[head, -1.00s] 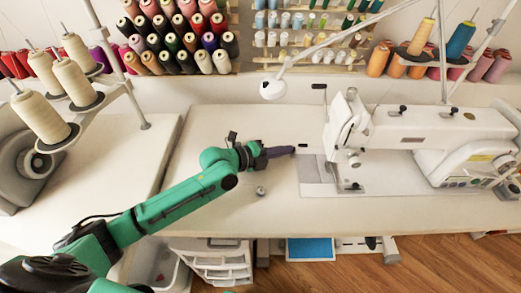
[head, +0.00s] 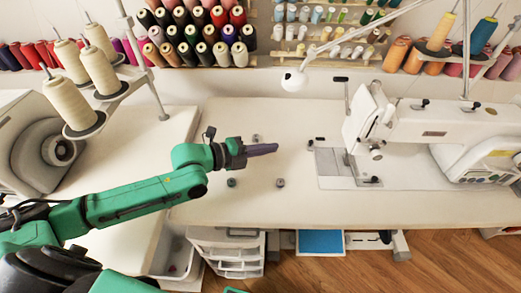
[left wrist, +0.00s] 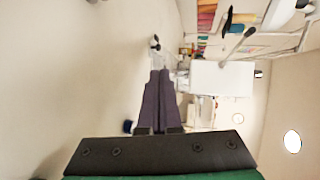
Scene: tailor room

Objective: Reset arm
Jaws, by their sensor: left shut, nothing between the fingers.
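My left gripper (head: 262,150) reaches in from the left on a green arm, over the white sewing table (head: 420,207). Its dark purple fingers are closed together and point right, toward the sewing machine. The shut fingers also show in the left wrist view (left wrist: 159,98), side by side with nothing between them. Small grey bobbin-like pieces lie on the table near the gripper: one in front of it (head: 280,183), one below the wrist (head: 232,183), and one behind it (head: 257,138). My right gripper is not in view.
A white sewing machine (head: 440,128) stands on the right of the table. A lamp head (head: 293,80) hangs above the table. Cream thread cones (head: 90,107) stand at the left, and spool racks (head: 200,35) line the wall. A white drawer unit (head: 237,250) stands below.

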